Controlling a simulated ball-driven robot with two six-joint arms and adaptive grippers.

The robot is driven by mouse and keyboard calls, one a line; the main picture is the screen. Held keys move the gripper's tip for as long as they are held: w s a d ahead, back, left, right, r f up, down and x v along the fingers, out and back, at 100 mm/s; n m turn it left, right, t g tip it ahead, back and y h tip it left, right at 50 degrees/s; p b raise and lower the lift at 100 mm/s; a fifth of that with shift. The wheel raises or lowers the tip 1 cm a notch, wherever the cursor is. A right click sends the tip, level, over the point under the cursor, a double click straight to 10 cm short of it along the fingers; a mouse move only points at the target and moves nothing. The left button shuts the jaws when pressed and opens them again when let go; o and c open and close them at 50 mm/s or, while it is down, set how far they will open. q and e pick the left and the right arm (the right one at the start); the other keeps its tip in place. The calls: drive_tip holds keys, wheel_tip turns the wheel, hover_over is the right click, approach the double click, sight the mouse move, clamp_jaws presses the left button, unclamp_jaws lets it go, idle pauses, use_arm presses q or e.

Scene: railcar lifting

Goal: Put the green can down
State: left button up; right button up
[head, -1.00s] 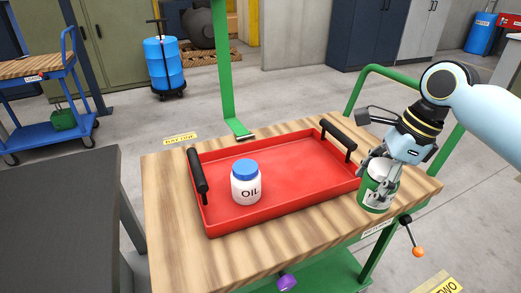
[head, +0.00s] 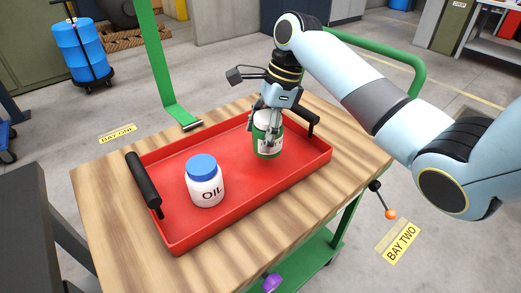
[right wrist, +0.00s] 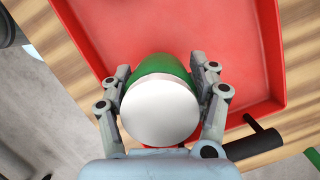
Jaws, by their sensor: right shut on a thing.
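The green can (head: 267,146) has a white lid and a pale label. My right gripper (head: 267,120) is shut around its upper part and holds it upright over the right part of the red tray (head: 240,190). I cannot tell whether its base touches the tray floor. In the right wrist view the white lid of the can (right wrist: 160,110) faces the camera, with the fingers (right wrist: 161,90) on both sides and the tray floor beyond. My left gripper is not in view.
A white oil jar with a blue lid (head: 205,182) stands in the left part of the tray. The tray has black handles at its left (head: 143,180) and right ends. The tray lies on a wooden cart top (head: 105,205). A green post (head: 160,60) rises behind it.

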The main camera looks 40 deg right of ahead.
drive_tip(key=shift+w+f, duration=0.15)
drive_tip(key=shift+f, duration=0.05)
wheel_tip(320, 180, down, 4)
drive_tip(key=shift+r+b, duration=0.25)
drive_tip(key=shift+b, duration=0.15)
drive_tip(key=shift+f, duration=0.2)
drive_tip(key=shift+r, duration=0.1)
drive_tip(key=o, duration=1.4)
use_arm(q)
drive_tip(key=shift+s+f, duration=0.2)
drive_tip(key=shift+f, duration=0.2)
use_arm(e)
drive_tip(key=shift+o, duration=0.2)
